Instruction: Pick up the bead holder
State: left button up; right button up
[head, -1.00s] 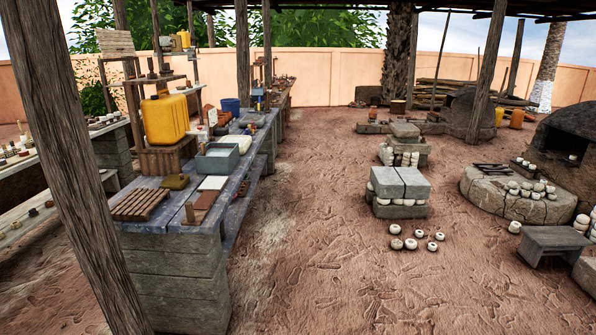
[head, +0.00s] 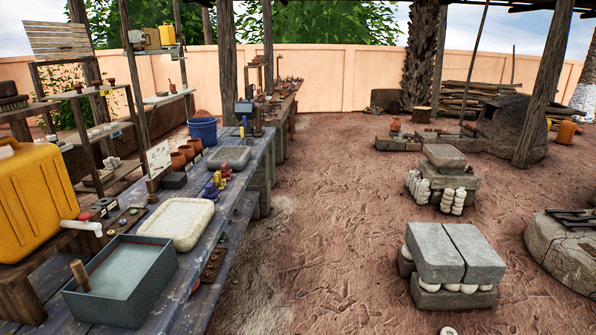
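No thing in the head view can be named as the bead holder with certainty. Small dark boards with coloured round pieces lie on the long worktable (head: 225,225). One board (head: 125,221) is behind the grey basin (head: 122,282), and another (head: 214,263) is by the table's right edge. A pale upright card (head: 158,157) with small marks stands farther back. These things are too small to tell apart well. Neither of my grippers is in view.
A yellow jerrycan (head: 38,200) stands at the left. A cream tray (head: 180,222), small clay pots (head: 178,161) and a blue bucket (head: 203,131) are on the table. Stacked grey blocks (head: 455,253) stand at the right. The dirt ground (head: 330,220) between is clear.

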aim_at(220, 181)
jog(key=i+l+u, duration=0.1)
jog(key=i, duration=1.55)
